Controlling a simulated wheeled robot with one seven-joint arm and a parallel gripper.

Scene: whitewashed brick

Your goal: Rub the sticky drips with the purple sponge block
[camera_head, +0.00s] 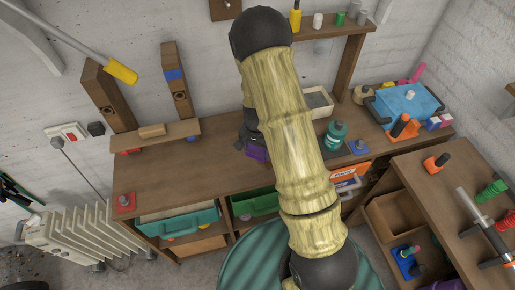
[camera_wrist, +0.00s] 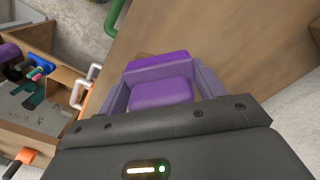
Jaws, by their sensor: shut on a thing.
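The purple sponge block (camera_wrist: 162,93) sits between the two fingers of my gripper (camera_wrist: 160,82) in the wrist view, and the gripper is shut on it. I cannot tell whether the block touches the bench top. I cannot make out any sticky drips in either view; my arm covers part of the bench.
A green bottle (camera_head: 335,135) and a blue-based item (camera_head: 358,147) stand right of my arm. A low wooden shelf (camera_head: 155,134) is at the back left. The bench's left part is mostly clear.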

